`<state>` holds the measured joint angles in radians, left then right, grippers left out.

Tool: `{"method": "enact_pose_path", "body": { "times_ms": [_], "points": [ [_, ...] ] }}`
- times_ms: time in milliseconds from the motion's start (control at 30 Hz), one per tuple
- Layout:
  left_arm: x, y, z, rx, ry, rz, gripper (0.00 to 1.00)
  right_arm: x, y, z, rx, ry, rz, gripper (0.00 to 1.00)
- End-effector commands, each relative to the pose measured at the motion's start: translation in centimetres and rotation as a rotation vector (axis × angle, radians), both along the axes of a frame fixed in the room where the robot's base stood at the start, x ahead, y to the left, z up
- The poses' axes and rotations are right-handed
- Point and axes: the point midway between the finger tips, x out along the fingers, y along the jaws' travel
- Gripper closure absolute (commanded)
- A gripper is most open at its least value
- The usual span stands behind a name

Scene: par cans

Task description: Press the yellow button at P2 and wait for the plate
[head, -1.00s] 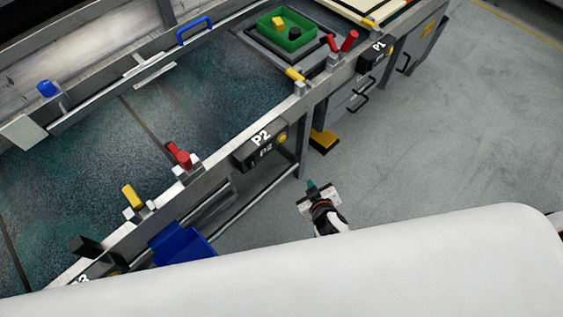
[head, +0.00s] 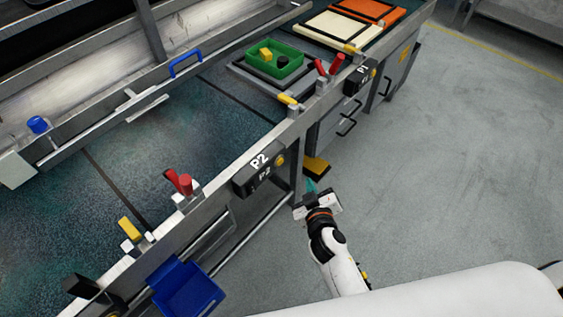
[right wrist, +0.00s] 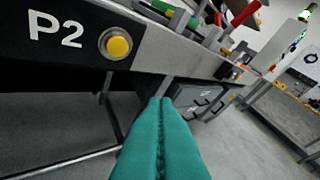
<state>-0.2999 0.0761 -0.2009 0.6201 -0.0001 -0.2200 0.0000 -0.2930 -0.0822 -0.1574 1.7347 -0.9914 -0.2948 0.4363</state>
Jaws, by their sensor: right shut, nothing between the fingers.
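The yellow button (head: 280,160) sits at the right end of the black P2 box (head: 252,175) on the front rail of the conveyor. In the right wrist view the yellow button (right wrist: 118,47) shows large in a silver ring, right of the white P2 label. My right gripper (head: 311,186) is shut and empty, to the right of and below the button and apart from it. Its teal fingers (right wrist: 160,125) lie together in the right wrist view, below and right of the button. A plate with a green tray (head: 274,68) on it sits farther up the conveyor. My left gripper is not in view.
The P1 box (head: 360,80) is farther along the rail. Red and yellow parts (head: 180,183) stand up along the rail. A blue bin (head: 187,288) hangs below it. A yellow pedal (head: 316,166) is near the floor. The grey floor at right is clear.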

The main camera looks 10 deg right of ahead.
Motion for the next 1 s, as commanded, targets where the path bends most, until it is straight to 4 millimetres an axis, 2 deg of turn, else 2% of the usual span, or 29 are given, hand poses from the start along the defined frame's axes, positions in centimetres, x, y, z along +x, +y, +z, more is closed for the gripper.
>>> {"method": "enact_pose_path", "body": {
  "times_ms": [300, 500, 1000],
  "points": [
    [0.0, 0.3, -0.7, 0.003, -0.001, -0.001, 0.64, 3.7, 2.9, 0.0, 0.001, -0.002, 0.001, 1.00],
    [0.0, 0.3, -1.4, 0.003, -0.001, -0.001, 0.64, 5.1, 4.1, -0.1, 0.001, -0.001, 0.000, 1.00],
    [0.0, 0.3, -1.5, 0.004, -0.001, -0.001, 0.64, 5.7, 4.5, 0.0, -0.002, 0.001, 0.001, 1.00]
  ]
}}
